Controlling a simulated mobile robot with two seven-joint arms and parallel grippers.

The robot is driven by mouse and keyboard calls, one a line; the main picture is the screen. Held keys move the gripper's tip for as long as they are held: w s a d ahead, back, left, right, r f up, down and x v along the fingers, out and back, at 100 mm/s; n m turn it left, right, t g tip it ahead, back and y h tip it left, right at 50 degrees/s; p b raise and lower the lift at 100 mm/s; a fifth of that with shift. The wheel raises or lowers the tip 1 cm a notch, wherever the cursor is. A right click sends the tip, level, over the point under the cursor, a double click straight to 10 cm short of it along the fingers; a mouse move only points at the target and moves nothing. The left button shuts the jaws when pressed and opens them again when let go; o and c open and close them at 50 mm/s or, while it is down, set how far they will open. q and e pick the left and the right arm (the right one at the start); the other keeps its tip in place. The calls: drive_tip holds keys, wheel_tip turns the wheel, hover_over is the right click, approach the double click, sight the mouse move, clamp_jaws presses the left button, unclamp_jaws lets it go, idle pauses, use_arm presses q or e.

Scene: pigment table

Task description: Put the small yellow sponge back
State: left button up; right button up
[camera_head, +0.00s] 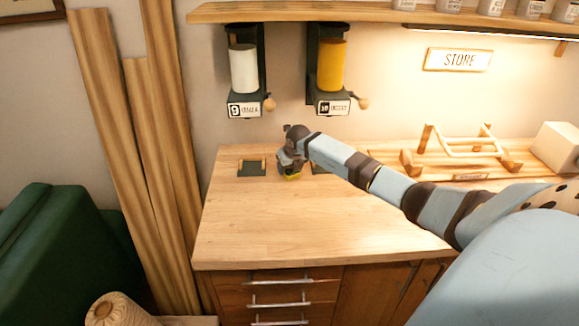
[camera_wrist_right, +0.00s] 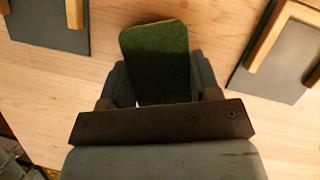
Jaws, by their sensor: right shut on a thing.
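The small yellow sponge (camera_head: 292,177) shows as a yellow strip just below my right gripper (camera_head: 288,164) in the head view, over the back part of the table. In the right wrist view its dark green face (camera_wrist_right: 156,55) points at the camera, between the two grey fingers of the right gripper (camera_wrist_right: 155,85). The right gripper is shut on the sponge. I cannot tell whether the sponge touches the tabletop. Most of it is hidden by the gripper in the head view. My left gripper is not in view.
A dark plate with wooden rails (camera_head: 251,168) lies left of the gripper; another (camera_wrist_right: 280,55) lies right. Two dispensers, white (camera_head: 243,68) and yellow (camera_head: 331,65), hang above. A wooden rack (camera_head: 460,160) and white block (camera_head: 557,148) stand right. The front tabletop (camera_head: 290,232) is clear.

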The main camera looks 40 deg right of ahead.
drive_tip(key=shift+f, duration=0.1)
drive_tip(key=o, duration=0.9)
